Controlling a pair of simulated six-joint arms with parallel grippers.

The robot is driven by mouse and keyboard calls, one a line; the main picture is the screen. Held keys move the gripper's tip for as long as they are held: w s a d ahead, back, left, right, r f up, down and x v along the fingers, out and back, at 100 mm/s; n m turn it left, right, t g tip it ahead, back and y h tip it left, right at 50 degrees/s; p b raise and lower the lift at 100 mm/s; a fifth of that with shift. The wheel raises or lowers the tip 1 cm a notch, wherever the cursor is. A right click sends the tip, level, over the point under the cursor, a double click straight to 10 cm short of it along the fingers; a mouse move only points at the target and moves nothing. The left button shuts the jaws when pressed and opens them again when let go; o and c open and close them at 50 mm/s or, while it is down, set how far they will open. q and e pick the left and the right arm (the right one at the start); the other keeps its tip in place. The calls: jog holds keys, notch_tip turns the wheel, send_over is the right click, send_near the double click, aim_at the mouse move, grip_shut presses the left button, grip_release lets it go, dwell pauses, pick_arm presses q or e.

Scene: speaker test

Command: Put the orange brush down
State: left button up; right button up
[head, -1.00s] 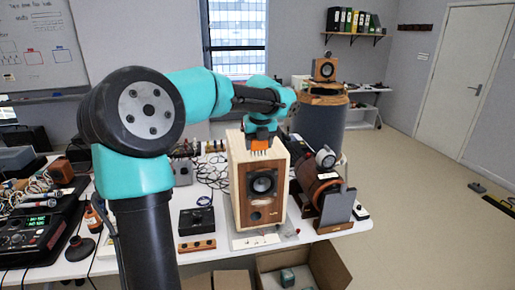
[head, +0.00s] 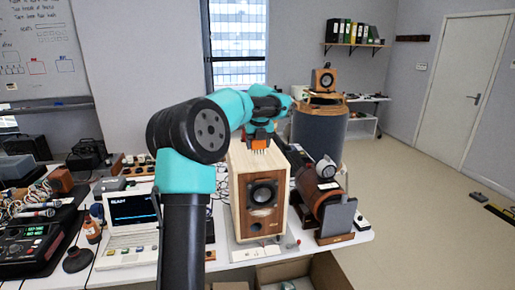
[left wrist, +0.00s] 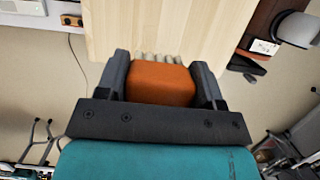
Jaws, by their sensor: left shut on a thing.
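My left gripper (head: 259,136) is above the top of the wooden speaker box (head: 243,187) in the head view. It is shut on the orange brush (head: 259,144), whose pale bristles point down toward the box top. In the left wrist view the orange block of the brush (left wrist: 161,84) sits between the two dark fingers (left wrist: 160,88), with the bristle tufts beyond it over the pale wooden top (left wrist: 155,25). I cannot tell whether the bristles touch the wood. My right gripper is not in view.
A dark red cylinder device (head: 318,193) stands close to the right of the speaker. A laptop (head: 130,222) and a black instrument (head: 30,243) are on the white table at left. An open cardboard box (head: 325,272) is below the front edge.

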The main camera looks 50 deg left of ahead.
pick_arm(q)
jog(key=shift+w+a+f, duration=0.2)
jog(key=shift+w+a, duration=1.35)
jog(key=shift+a, duration=0.2)
jog(key=shift+w+a, duration=0.1)
jog(key=shift+a, duration=0.05)
jog(key=shift+f, duration=1.8)
jog(key=shift+f, duration=0.15)
jog(key=o, duration=1)
jog(key=v, duration=1.2)
